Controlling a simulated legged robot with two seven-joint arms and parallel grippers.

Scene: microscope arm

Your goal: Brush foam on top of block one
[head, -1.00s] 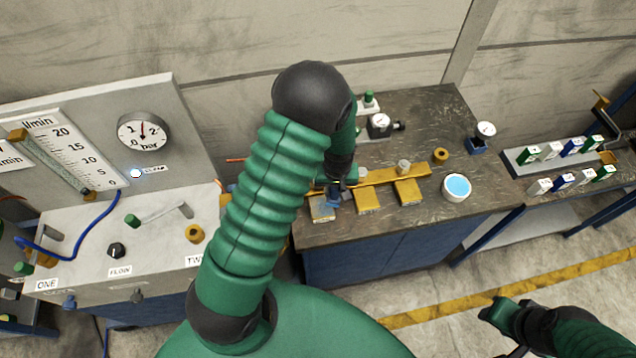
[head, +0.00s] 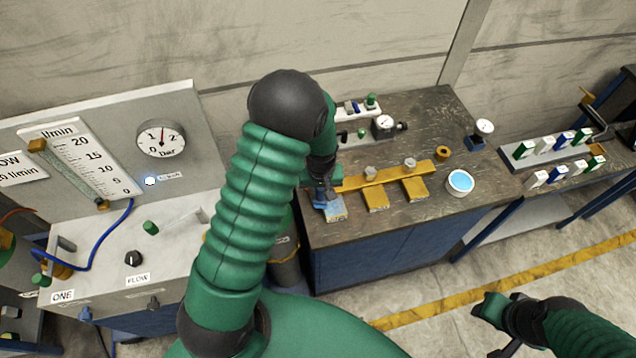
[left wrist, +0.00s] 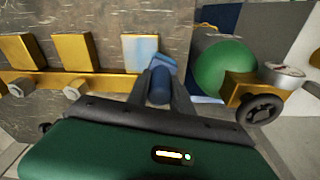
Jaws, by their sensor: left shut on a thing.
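My left gripper (head: 322,188) is shut on a blue-handled brush (left wrist: 160,86), seen end-on between the fingers in the left wrist view. The brush is at the edge of the leftmost block (head: 336,209), whose top shows pale blue-white with a yellow rim; it also shows in the left wrist view (left wrist: 140,52). I cannot tell whether the bristles touch it. Two plain yellow blocks, a middle one (head: 376,199) and a right one (head: 415,188), stand along the yellow bar. A white cup (head: 460,184) holds blue liquid. My right gripper (head: 490,310) hangs over the floor, its jaws unclear.
The bar (head: 385,177) lies on a dark bench top (head: 440,120) with knobs on it. Gauges and a yellow ring (head: 442,153) stand behind and to the right. A flow panel (head: 130,240) stands at the left.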

